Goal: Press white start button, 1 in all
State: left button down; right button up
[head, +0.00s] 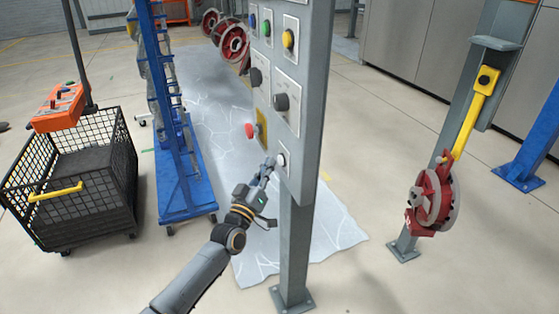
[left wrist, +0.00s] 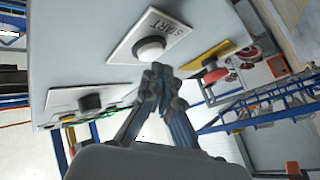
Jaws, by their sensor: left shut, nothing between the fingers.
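The white start button (head: 281,159) sits on a pale plate low on the grey control panel (head: 318,75). In the left wrist view the round white button (left wrist: 150,49) shows in full on its plate marked START. My left gripper (head: 269,162) is shut and empty, just left of the button in the head view. In the left wrist view its closed fingertips (left wrist: 158,70) are just below the button in the picture. I cannot tell whether they touch it. My right gripper is not in view.
A red button (head: 250,130) on a yellow plate and black knobs (head: 281,101) are above the start button. A black wire cart (head: 70,185) and a blue rack (head: 180,150) stand left. A red wheel mechanism (head: 433,198) with a yellow lever stands right.

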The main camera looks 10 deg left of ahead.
pick_arm(q)
jog(key=shift+s+a, duration=0.1)
jog(key=shift+a, duration=0.05)
jog(key=shift+s+a+p, duration=0.2)
jog(key=shift+s+a, duration=0.5)
jog(key=shift+a, duration=0.35)
jog(key=shift+s+a+p, duration=0.15)
jog(key=shift+s+a, duration=0.55)
jog(key=shift+a, duration=0.35)
